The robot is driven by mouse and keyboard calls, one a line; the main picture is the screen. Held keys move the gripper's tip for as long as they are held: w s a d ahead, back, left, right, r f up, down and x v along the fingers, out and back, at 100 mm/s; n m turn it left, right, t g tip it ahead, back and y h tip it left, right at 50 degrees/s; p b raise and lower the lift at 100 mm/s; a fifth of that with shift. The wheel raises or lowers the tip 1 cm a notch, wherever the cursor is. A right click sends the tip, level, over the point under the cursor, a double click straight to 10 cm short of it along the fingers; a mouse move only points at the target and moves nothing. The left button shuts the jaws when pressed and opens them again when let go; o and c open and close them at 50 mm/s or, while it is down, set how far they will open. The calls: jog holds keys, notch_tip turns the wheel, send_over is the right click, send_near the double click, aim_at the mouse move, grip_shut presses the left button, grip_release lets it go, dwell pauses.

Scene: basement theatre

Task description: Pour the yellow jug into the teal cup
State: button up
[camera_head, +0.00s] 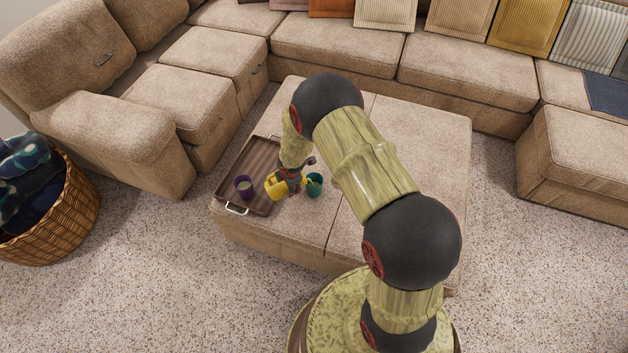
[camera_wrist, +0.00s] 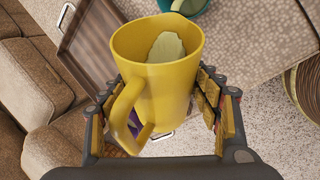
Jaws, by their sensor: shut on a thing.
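The yellow jug (camera_head: 275,185) is held by my gripper (camera_head: 291,174) over the ottoman. In the wrist view, the yellow jug (camera_wrist: 171,88) fills the middle, with its handle at the lower left and pale contents inside. My gripper (camera_wrist: 158,105) is shut on its body from both sides. The teal cup (camera_head: 315,186) stands on the ottoman just right of the jug. In the wrist view, the teal cup (camera_wrist: 204,5) shows partly at the top edge, behind the jug's rim. Something pale shows at the spout over the cup; I cannot tell whether it is flowing.
A brown tray (camera_head: 231,189) with metal handles lies on the left of the ottoman (camera_head: 418,140). A purple cup (camera_head: 243,186) stands on it, left of the jug. The sofa (camera_head: 335,45) wraps the back and left. A wicker basket (camera_head: 62,220) stands far left.

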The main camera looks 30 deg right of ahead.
jog(key=shift+d+r+p, duration=0.1)
jog(key=shift+r+p, duration=0.1)
jog(key=shift+p, duration=0.35)
jog(key=shift+d+r+y+p, duration=0.15)
jog(key=shift+y+p, duration=0.25)
jog(key=shift+p, duration=1.45)
jog(key=shift+f+b, duration=0.25)
jog(key=shift+b, duration=0.45)
jog(key=b, duration=0.4)
jog(key=shift+a+f+h, duration=0.25)
jog(key=shift+f+h, duration=0.05)
jog(key=shift+r, duration=0.15)
jog(key=shift+h+p, duration=0.3)
jog(key=shift+p, duration=0.05)
jog(key=shift+a, duration=0.1)
jog(key=shift+f, duration=0.2)
